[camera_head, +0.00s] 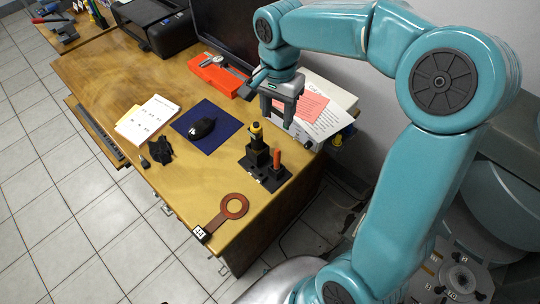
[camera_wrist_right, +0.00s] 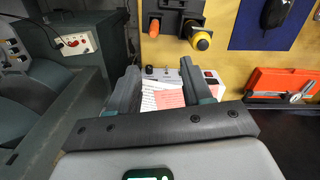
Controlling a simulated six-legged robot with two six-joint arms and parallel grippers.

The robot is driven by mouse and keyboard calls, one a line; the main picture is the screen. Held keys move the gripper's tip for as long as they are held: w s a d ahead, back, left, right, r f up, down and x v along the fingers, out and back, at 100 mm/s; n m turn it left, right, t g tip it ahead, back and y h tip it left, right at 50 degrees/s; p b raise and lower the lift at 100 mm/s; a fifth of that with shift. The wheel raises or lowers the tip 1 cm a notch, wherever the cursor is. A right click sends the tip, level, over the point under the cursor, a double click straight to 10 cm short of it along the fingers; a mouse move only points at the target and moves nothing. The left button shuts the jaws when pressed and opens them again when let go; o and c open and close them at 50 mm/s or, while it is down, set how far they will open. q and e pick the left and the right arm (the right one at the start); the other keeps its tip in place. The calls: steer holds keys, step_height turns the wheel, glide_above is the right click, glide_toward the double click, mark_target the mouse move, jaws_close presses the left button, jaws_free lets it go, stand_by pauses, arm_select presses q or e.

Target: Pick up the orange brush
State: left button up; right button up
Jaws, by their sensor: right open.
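The orange brush (camera_head: 277,158) shows as a short upright orange handle in a black holder (camera_head: 270,183) near the desk's right edge. It also shows at the top of the right wrist view (camera_wrist_right: 154,27); its lower end is hidden in the holder. My right gripper (camera_head: 277,115) is open and empty, above the desk and farther back than the holder. In the right wrist view its fingers (camera_wrist_right: 159,75) are spread over papers, with the brush beyond the tips. My left gripper is not in view.
A yellow-and-black tool (camera_head: 256,135) stands in the same holder, close beside the brush. A brown ring-shaped thing (camera_head: 235,206) lies in front. A mouse (camera_head: 201,129) rests on a blue mat (camera_head: 222,139). A red case (camera_head: 213,73) and pink paper (camera_head: 312,107) lie farther back.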

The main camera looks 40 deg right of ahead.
glide_toward(277, 156)
steer(key=f, duration=0.2)
steer(key=d+f, duration=0.1)
steer(key=f, duration=0.2)
steer(key=shift+w+d+f+b, duration=0.25)
steer(key=shift+f+b, duration=0.05)
steer(key=shift+s+a+f, duration=0.1)
steer(key=shift+s+f, duration=0.05)
steer(key=f, duration=0.5)
steer(key=shift+a+f, duration=0.15)
steer(key=shift+a, duration=0.15)
steer(key=shift+f, duration=0.15)
jaws_close()
